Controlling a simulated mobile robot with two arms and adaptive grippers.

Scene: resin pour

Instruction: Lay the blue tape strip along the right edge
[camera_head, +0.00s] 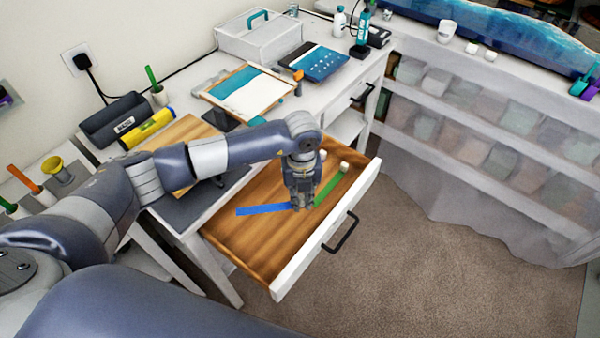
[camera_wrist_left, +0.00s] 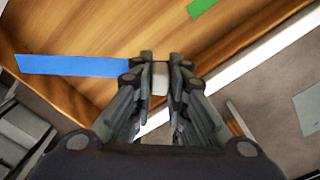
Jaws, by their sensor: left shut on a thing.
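The blue tape strip (camera_head: 262,209) is in or just over the open wooden drawer (camera_head: 245,238); it also shows in the left wrist view (camera_wrist_left: 75,65), stretching left from my fingers. My left gripper (camera_head: 301,203) points down over the drawer. In the left wrist view its fingers (camera_wrist_left: 160,78) are shut on a pale end piece (camera_wrist_left: 160,75) at the strip's right end. I cannot tell whether the strip touches the drawer floor. A green strip (camera_head: 329,190) with a white end piece (camera_head: 344,167) lies right of the gripper. My right gripper is not in view.
The drawer's white front (camera_head: 325,235) and black handle (camera_head: 342,232) stick out over the carpet. On the desk are a wooden board (camera_head: 185,132), partly hidden by my arm, a yellow roll (camera_head: 148,129), a framed picture (camera_head: 248,90) and a blue book (camera_head: 315,62).

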